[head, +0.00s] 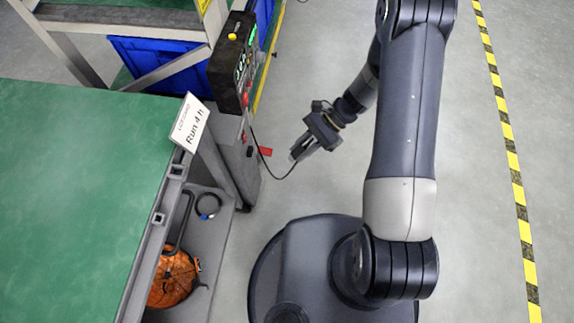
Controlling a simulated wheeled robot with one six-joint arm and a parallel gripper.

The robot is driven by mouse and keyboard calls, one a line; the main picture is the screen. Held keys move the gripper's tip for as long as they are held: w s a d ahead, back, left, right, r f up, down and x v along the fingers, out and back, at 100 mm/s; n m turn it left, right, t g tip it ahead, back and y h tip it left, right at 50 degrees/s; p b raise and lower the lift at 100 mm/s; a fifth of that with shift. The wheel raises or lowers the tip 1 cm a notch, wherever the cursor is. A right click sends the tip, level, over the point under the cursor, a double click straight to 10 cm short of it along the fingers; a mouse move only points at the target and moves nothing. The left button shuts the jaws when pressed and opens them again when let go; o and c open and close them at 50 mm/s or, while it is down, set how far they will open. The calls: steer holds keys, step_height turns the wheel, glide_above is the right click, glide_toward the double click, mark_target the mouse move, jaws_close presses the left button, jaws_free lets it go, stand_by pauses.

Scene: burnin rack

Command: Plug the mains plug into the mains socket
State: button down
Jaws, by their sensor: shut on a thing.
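My gripper (300,152) hangs in the open to the right of the rack's end panel (237,158), apart from it. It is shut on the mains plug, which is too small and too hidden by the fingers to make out. A thin black cable (269,175) runs from the rack's end in a sagging loop to the fingertips. I cannot make out the mains socket for certain; small dark fittings show on the end panel below the control box (236,62).
A green bench top (85,165) fills the left, with a sign (190,122) reading "Run 4 h" at its corner. A red tab (265,151) sticks out at the rack's end.

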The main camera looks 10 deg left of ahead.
mark_target(290, 158)
steer(key=w+a+f+m+t+y+b, duration=0.2)
steer(key=f+m+t+y+b, duration=0.2)
steer(key=f+b, duration=0.2)
steer(key=w+a+f+m+t+y+b, duration=0.2)
steer(key=f+m+t+y+b, duration=0.2)
steer(key=f+b, duration=0.3)
step_height(290, 158, down, 2)
steer(key=shift+w+a+y, duration=0.2)
steer(key=shift+a+y, duration=0.1)
steer(key=shift+y, duration=0.3)
steer(key=shift+b, duration=0.35)
steer(key=shift+w+a+b, duration=0.2)
steer(key=shift+a+b, duration=0.1)
steer(key=shift+a, duration=2.55)
steer(key=shift+b, duration=0.5)
steer(key=shift+w+a, duration=0.1)
steer(key=shift+a, duration=0.8)
steer(key=shift+d, duration=0.1)
